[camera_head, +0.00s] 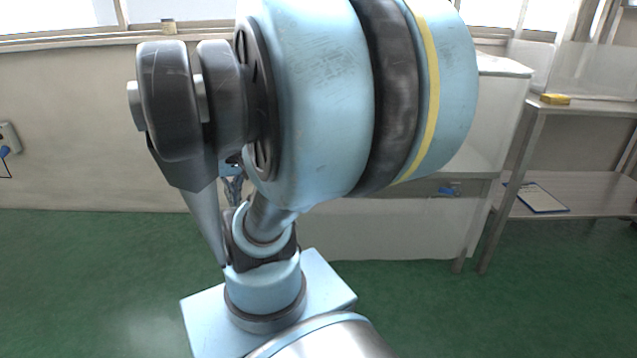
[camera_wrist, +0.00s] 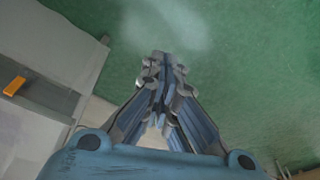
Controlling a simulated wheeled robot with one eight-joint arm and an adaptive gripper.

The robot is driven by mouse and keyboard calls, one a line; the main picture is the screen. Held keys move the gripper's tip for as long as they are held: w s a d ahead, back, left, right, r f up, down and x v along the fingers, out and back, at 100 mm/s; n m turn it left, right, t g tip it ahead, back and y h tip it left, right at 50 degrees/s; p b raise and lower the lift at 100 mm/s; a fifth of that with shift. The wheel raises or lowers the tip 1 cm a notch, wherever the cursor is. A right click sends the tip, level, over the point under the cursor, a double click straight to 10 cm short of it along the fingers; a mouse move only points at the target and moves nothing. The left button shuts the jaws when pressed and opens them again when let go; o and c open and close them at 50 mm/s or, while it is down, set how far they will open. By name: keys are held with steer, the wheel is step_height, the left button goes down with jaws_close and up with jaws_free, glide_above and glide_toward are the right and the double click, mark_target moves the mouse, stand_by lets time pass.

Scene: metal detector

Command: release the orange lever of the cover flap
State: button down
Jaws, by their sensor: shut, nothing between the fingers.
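A large white cabinet-like body (camera_head: 497,120) shows behind the arm to the right. In the wrist view my gripper (camera_wrist: 160,62) is shut with its fingertips together and empty. It hangs over the green floor, apart from any object.
A grey metal table (camera_head: 590,110) with a lower shelf stands at right, bearing a yellow block (camera_head: 555,99) and a clipboard (camera_head: 541,198). Green floor (camera_head: 90,275) is clear at left.

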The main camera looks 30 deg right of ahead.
steer(key=w+d+m+t+y, duration=0.1)
steer(key=w+d, duration=0.6)
steer(key=d, duration=0.3)
steer(key=w+d+m+t+y, duration=0.1)
steer(key=w+d+m, duration=0.1)
steer(key=w+d, duration=0.7)
steer(key=s+d+f+t, duration=0.1)
steer(key=d+f, duration=0.3)
steer(key=d, duration=0.9)
steer(key=s+d+f+m+t, duration=0.1)
steer(key=s+d+f, duration=0.2)
steer(key=d, duration=1)
steer(key=shift+s+f+m+t, duration=0.2)
steer(key=shift+f+m+t, duration=0.15)
steer(key=shift+f, duration=0.25)
steer(key=shift+a, duration=0.1)
steer(key=w+a+f, duration=0.5)
steer(key=w+f, duration=0.2)
steer(key=f, duration=0.1)
steer(key=shift+w+a, duration=0.2)
steer(key=shift+w, duration=0.2)
